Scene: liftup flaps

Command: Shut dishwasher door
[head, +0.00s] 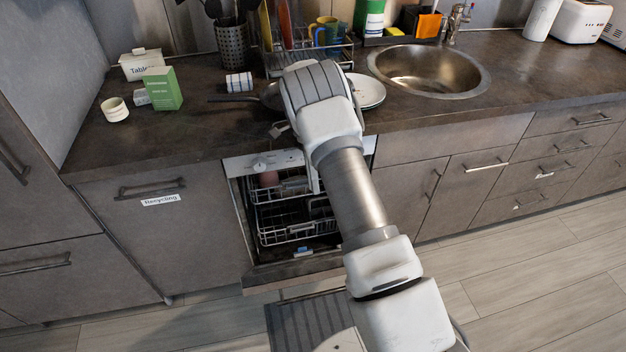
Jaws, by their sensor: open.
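The dishwasher (243,215) stands under the counter with its front open, showing its wire racks (290,232). Its door (292,273) is lowered; its brown edge juts out at the bottom, and my arm covers its right part. My arm reaches over the door to the right side of the opening. My gripper (313,175) is open, mostly hidden behind my own wrist, with only a pale narrow part showing in front of the upper rack. I cannot tell whether it touches anything.
The counter (215,132) above holds a green box (162,88), a pan, plates (367,91) and a dish rack. A sink (430,70) is to the right. Closed cabinets flank the dishwasher. The floor (540,250) at right is clear.

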